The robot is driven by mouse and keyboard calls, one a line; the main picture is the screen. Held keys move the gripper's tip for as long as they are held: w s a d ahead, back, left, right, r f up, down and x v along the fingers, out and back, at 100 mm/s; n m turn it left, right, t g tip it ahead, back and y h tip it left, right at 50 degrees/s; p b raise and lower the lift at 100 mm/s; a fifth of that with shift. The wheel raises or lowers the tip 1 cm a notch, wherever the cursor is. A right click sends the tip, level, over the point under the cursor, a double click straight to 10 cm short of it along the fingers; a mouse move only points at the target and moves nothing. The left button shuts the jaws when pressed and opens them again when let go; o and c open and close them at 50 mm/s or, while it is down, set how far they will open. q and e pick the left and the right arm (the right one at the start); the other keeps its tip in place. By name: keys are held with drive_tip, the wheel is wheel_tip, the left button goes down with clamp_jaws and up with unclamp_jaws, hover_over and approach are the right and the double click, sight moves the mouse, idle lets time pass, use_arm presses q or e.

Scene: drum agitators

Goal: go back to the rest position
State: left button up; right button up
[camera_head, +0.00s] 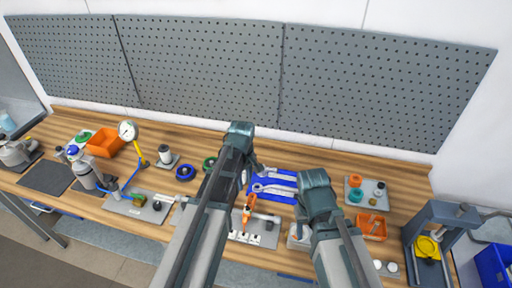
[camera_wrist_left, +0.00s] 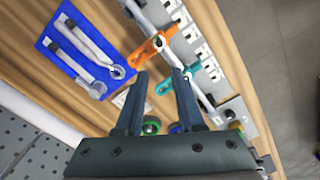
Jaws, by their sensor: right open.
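My left gripper (camera_wrist_left: 160,78) shows in the left wrist view with its two fingers apart and nothing between them. In the head view my left arm hides most of it. An orange clamp-like part (camera_wrist_left: 146,53) lies beyond its fingertips; it also shows in the head view (camera_head: 247,214). My right gripper (camera_head: 316,196) is over the right of the bench, near the blue tray, its jaws largely hidden by my own arm. It is open. I see nothing held by it.
A blue tray (camera_wrist_left: 60,60) with metal wrenches lies beside the orange part. An orange bin (camera_head: 106,143) and a dial gauge (camera_head: 128,131) stand on the left. A press with a yellow part (camera_head: 427,247) stands at the right end. Pegboards (camera_head: 200,65) line the wall.

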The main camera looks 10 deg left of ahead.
use_arm(q)
drive_tip(key=s+d+f+m+y+b, duration=0.1)
drive_tip(key=s+d+f+m+b, duration=1)
drive_tip(key=s+f+m+b, duration=0.3)
wheel_tip(320, 180, down, 2)
drive_tip(key=shift+s+f+m+b, duration=0.1)
drive_tip(key=shift+s+m+b, duration=0.35)
drive_tip(key=shift+b, duration=0.75)
